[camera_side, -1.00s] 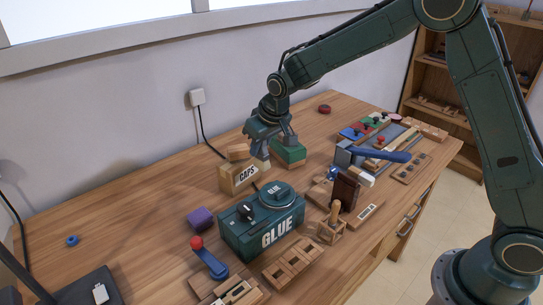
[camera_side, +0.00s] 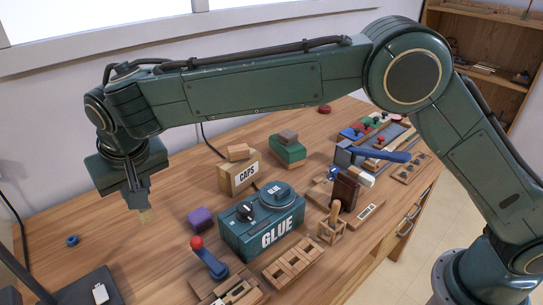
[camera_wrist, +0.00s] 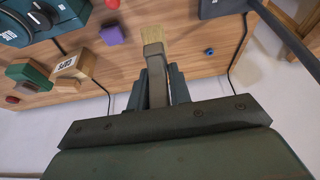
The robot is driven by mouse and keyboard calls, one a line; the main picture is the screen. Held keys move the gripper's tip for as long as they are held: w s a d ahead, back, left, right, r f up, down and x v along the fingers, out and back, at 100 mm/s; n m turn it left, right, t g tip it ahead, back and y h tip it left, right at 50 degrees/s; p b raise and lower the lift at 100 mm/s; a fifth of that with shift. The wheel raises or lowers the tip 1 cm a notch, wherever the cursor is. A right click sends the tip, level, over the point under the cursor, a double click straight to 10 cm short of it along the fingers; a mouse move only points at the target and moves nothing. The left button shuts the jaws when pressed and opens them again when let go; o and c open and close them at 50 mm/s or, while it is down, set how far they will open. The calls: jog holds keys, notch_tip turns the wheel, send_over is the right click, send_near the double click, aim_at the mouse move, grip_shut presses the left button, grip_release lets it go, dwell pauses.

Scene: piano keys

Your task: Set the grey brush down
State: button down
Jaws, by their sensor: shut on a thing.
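My gripper (camera_side: 136,194) is at the left of the side view, above the desk, pointing down. It is shut on the grey brush (camera_wrist: 155,65), whose grey body runs up between the fingers in the wrist view. The brush's pale bristles point away from the gripper; they also show below the fingers in the side view (camera_side: 147,215). Whether the bristles touch the desk cannot be told; they look a little above it. The brush's upper part is hidden by the gripper.
The wooden desk (camera_side: 110,235) is mostly bare under the gripper. A purple block (camera_side: 201,219) and the green GLUE box (camera_side: 262,225) stand to the right, with the CAPS box (camera_side: 238,177) behind. A blue ring (camera_side: 72,241) and a dark lamp base (camera_side: 90,290) lie left.

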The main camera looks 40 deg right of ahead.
jog(key=s+a, duration=0.2)
jog(key=a, duration=0.1)
jog(key=s+a+r, duration=0.1)
jog(key=shift+s+a, duration=0.2)
jog(key=shift+a, duration=0.15)
jog(key=shift+f, duration=0.15)
notch_tip(320, 180, down, 20)
jog(key=shift+r, duration=0.1)
dwell(0.6)
jog(key=c, duration=1.3)
grip_release()
jog(key=v, duration=1.2)
